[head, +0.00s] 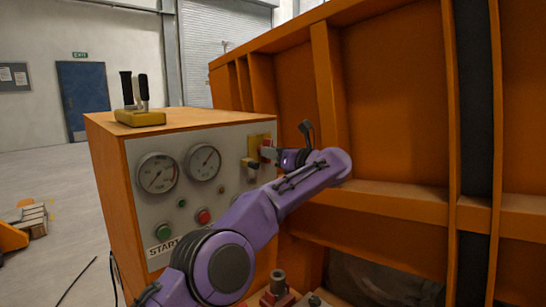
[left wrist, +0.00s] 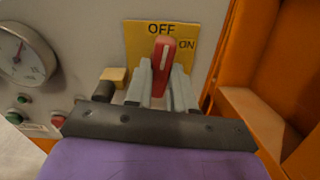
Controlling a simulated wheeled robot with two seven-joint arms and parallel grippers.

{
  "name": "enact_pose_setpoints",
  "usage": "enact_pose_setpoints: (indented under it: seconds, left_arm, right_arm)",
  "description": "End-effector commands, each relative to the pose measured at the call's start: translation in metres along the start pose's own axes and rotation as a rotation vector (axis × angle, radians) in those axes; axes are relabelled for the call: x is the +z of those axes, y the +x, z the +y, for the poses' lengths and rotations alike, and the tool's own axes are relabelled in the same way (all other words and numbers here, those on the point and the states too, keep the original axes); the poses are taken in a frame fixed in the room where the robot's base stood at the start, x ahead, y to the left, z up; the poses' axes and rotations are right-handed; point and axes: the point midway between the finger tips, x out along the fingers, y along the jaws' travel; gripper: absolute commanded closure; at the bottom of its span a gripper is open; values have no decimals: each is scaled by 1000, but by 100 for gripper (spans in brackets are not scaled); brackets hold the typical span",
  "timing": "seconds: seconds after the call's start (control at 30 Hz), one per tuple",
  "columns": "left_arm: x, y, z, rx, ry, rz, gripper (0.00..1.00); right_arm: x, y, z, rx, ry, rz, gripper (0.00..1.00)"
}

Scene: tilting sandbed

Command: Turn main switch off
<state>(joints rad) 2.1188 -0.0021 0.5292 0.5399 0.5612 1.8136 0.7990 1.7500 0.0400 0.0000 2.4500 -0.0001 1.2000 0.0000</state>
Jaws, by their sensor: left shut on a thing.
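The main switch is a red handle (left wrist: 163,62) with a white line, on a yellow plate (left wrist: 137,38) marked OFF at the top and ON at the right. The handle stands nearly upright, its upper end just below OFF. My left gripper (left wrist: 161,82) is shut on the red handle, one grey finger on each side. In the head view, the yellow plate (head: 254,141) is at the panel's upper right, and my left gripper (head: 269,154) reaches it from the right, partly hiding the red handle. My right gripper is not in view.
The orange cabinet (head: 107,170) carries two gauges, a green START button (head: 163,231) and a red button (head: 203,216). Two black levers on a yellow base (head: 140,118) stand on top. The large orange ribbed frame (head: 395,100) stands close at the right.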

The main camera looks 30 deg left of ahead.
Motion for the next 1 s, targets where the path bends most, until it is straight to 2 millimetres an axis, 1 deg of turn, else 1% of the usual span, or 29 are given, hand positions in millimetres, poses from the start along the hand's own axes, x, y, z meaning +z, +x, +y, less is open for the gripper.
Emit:
enact_pose_setpoints:
  seconds: [0.5, 0.53, 0.57, 0.6, 0.87, 0.93, 1.0]
  left_arm:
    - [-1, -1, -1, -2, -18, 2, 100]
    - [-1, -1, -1, -2, -18, 2, 73]
    - [-1, -1, -1, -2, -18, 2, 64]
    - [-1, -1, -1, -2, -17, 2, 51]
    - [0, 0, 0, 0, -18, 1, 51]
    - [-1, -4, 0, -1, -18, 0, 51]
    - [-2, -13, -1, -2, -18, -1, 51]
  right_arm:
    - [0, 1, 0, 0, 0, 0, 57]
    - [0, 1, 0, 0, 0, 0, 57]
    - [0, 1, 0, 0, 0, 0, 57]
    - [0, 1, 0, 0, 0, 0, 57]
    - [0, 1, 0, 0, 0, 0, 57]
    - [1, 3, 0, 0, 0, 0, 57]
    - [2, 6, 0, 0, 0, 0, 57]
